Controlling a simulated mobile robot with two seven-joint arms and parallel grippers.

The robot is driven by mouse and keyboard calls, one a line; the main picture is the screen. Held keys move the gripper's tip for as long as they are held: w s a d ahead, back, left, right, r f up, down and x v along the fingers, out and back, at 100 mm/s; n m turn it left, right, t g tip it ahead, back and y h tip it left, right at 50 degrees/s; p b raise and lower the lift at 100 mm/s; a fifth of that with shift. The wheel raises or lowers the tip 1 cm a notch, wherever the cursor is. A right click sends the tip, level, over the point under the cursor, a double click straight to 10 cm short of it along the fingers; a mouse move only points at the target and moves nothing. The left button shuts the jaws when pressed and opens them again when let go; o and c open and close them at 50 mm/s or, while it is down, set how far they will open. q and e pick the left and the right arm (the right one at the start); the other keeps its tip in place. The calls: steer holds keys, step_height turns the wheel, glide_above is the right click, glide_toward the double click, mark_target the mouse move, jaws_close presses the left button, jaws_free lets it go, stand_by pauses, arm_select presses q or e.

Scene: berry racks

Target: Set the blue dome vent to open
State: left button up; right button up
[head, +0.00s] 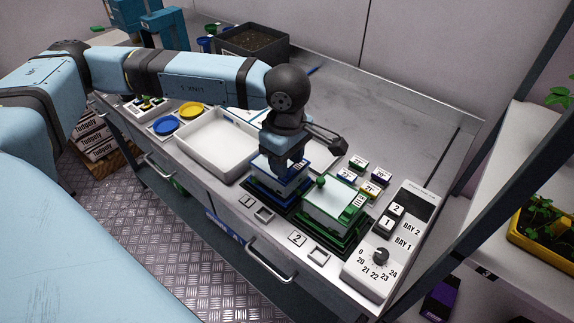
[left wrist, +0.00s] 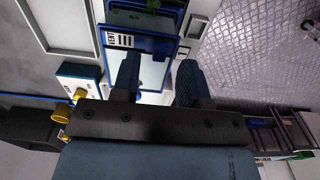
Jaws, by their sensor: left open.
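The blue dome (head: 268,188) is a clear-topped box with a blue frame, standing on the bench left of the green dome (head: 330,212). In the left wrist view its blue-edged clear top (left wrist: 152,73) and a white vent label (left wrist: 122,40) with dark bars show. A blue bar (left wrist: 157,46) lies beside the label. The vent's setting cannot be told. My left gripper (head: 284,172) points down over the blue dome and hides part of its top. In the left wrist view its two fingers (left wrist: 160,68) are apart with nothing between them. Contact cannot be told. My right gripper is not in view.
A white tray (head: 191,155) stands left of the blue dome. Several small labelled blocks (head: 358,163) lie behind the green dome. A dial panel (head: 357,279) is at the right end. Blue and yellow dishes (head: 190,109) stand at the left. The back right bench top is clear.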

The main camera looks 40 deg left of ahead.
mark_target(297, 168)
arm_select(q)
steer(key=shift+f, duration=1.15)
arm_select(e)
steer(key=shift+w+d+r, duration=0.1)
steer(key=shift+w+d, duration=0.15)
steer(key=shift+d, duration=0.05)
arm_select(q)
jaws_close()
steer(key=shift+w+d+f+b, duration=0.1)
steer(key=shift+w+b, duration=0.4)
steer(key=shift+w, duration=0.35)
steer(key=shift+w+d+f+b, duration=0.1)
steer(key=shift+w+b, duration=0.35)
steer(key=shift+w, duration=0.4)
steer(key=shift+w+r, duration=0.15)
steer(key=shift+w, duration=0.15)
steer(key=shift+r, duration=0.1)
jaws_free()
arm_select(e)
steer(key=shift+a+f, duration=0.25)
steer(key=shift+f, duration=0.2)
